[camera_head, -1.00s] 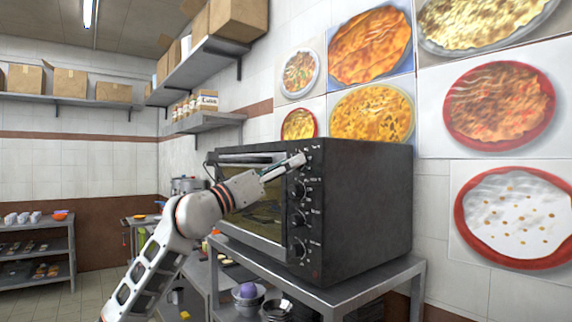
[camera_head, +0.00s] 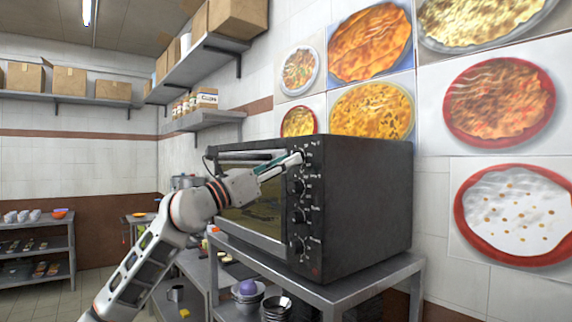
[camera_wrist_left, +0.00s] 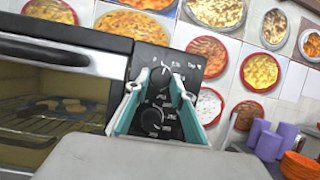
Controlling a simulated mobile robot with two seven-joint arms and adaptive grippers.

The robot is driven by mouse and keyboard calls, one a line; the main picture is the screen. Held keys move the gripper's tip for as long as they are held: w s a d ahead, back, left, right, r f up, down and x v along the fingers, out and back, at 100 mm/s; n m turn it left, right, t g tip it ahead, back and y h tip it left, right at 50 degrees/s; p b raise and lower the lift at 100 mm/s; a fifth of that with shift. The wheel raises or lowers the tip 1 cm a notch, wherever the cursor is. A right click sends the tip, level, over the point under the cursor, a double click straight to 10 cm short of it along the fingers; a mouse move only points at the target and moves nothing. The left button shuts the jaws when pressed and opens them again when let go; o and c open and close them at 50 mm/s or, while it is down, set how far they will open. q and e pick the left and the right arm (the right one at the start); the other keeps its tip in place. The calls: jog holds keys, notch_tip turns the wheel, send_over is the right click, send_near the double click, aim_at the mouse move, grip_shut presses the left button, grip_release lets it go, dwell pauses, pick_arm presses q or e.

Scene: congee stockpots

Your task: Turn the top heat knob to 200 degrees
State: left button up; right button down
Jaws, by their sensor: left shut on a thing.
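The black oven (camera_head: 355,200) stands on a metal table, with a column of round knobs on its front panel. My left gripper (camera_head: 301,157) reaches the top of that panel. In the left wrist view its two fingertips (camera_wrist_left: 161,82) are closed on the sides of the black top heat knob (camera_wrist_left: 159,76). White dial marks and lettering surround the knob, but its exact setting is too small to read. In the head view the gripper mostly hides the top knob. The lower knobs (camera_head: 299,216) are untouched. My right gripper is in neither view.
The oven's glass door (camera_head: 258,215) is shut, and its handle (camera_wrist_left: 65,52) runs close beside the left gripper. A wall shelf (camera_head: 205,120) with cartons is behind. Purple cups (camera_wrist_left: 268,145) stand at right in the wrist view.

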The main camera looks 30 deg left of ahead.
pick_arm(q)
jog(key=m+g+h, duration=0.1)
jog(key=m+g, duration=0.1)
jog(key=m, duration=0.3)
jog(key=r+m+g+h+p, duration=0.1)
jog(key=m+g, duration=0.1)
jog(key=m, duration=0.3)
jog(key=a+m+g+h, duration=0.1)
jog(key=m+g, duration=0.1)
jog(key=m, duration=0.4)
jog(key=shift+w+r+h+p, duration=0.2)
jog(key=shift+h+p, duration=0.1)
jog(key=shift+h, duration=0.1)
jog(key=m+g+p, duration=0.1)
jog(key=m+p, duration=0.2)
jog(key=m+g+y+p, duration=0.1)
jog(key=m+p, duration=0.2)
jog(key=shift+r+m+y+p, duration=0.2)
jog(key=shift+m+y+p, duration=0.1)
jog(key=shift+m+p, duration=0.1)
jog(key=shift+d+m+y+p, duration=0.1)
jog(key=shift+m+y+p, duration=0.5)
jog(key=shift+m, duration=0.4)
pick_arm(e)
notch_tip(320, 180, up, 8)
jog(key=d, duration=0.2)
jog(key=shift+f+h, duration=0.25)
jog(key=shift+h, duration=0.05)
pick_arm(q)
jog(key=shift+f, duration=0.1)
